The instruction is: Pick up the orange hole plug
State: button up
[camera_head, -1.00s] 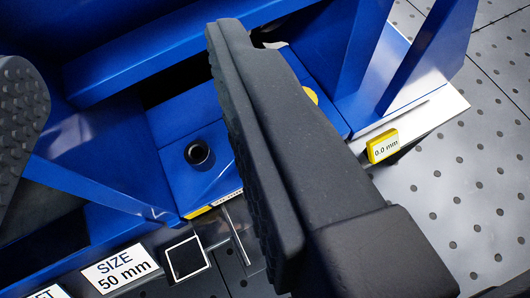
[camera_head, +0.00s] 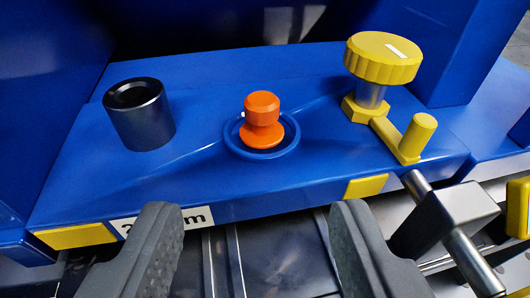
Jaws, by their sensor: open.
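The orange hole plug (camera_head: 262,122) stands upright in a round blue recess with a raised rim (camera_head: 262,152) on the blue block (camera_head: 200,185). It has a knob on top and a wider flange below. My gripper (camera_head: 255,228) is open and empty. Its two dark fingers are in the lower part of the view, one on each side of the plug's line.
A black hollow cylinder (camera_head: 140,115) stands left of the plug. A yellow knob (camera_head: 384,58) and a yellow lever (camera_head: 412,138) stand to its right. A metal rod with a dark block (camera_head: 447,215) is near the right finger. Blue walls rise behind.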

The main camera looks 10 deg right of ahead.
aim_at(261, 114)
jog(key=x, duration=0.2)
jog(key=b+x, duration=0.1)
jog(key=x, duration=0.2)
jog(key=b+x, duration=0.1)
jog(key=x, duration=0.1)
jog(key=shift+w+d+f, duration=0.15)
jog(key=shift+d, duration=0.15)
jog(key=shift+b+x, duration=1.35)
jog(key=shift+x, duration=1.2)
jog(key=shift+w, duration=0.55)
jog(key=c, duration=1)
